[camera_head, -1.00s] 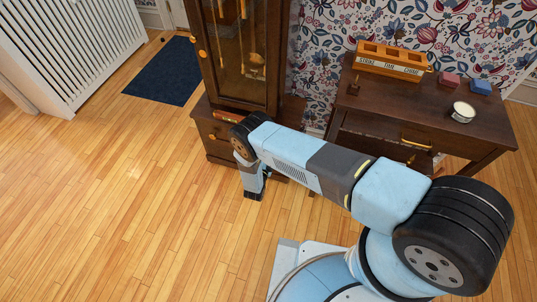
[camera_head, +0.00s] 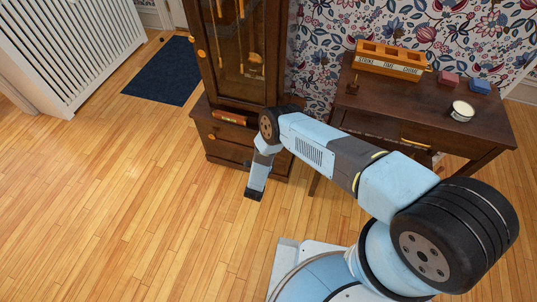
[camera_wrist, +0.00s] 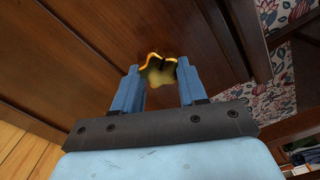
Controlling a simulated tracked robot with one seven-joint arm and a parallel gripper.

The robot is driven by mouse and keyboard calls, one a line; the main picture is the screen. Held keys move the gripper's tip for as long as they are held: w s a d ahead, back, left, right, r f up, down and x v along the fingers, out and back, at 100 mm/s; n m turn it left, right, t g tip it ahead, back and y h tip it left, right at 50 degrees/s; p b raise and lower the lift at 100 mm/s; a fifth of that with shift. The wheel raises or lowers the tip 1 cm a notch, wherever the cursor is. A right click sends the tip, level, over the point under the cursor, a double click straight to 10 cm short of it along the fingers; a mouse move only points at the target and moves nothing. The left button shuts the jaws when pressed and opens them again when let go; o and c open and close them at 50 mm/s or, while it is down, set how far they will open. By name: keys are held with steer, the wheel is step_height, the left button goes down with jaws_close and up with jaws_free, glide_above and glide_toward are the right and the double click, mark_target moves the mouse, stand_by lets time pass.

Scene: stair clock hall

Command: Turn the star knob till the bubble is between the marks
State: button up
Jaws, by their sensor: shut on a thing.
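The brass star knob (camera_wrist: 157,74) shows in the wrist view against a dark wooden face. My gripper (camera_wrist: 158,80) has its two blue fingers on either side of the knob and is shut on it. In the head view my arm hides the knob, and I cannot make out the fingers. The tall clock case (camera_head: 240,60) stands at the upper middle on its wooden base. A small orange-red bar, perhaps the level (camera_head: 229,117), lies on the ledge of the base. Its bubble and marks are too small to read.
A dark side table (camera_head: 385,105) stands right of the clock, with an orange slotted box (camera_head: 392,62), a red block (camera_head: 450,79), a blue block (camera_head: 480,86) and a round white tin (camera_head: 462,111). A navy rug (camera_head: 165,72) lies at left. The wood floor at left is clear.

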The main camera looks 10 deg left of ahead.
steer(key=m, duration=0.4)
steer(key=shift+s+f+m, duration=0.1)
steer(key=shift+f+m, duration=0.15)
steer(key=shift+m, duration=0.15)
stand_by(0.4)
steer(key=o, duration=1)
steer(key=shift+r, duration=0.1)
steer(key=shift+s+a, duration=0.2)
steer(key=shift+s, duration=2.05)
steer(key=shift+s+a, duration=0.2)
steer(key=shift+s, duration=2.1)
steer(key=shift+s+a, duration=0.2)
steer(key=shift+s, duration=2.05)
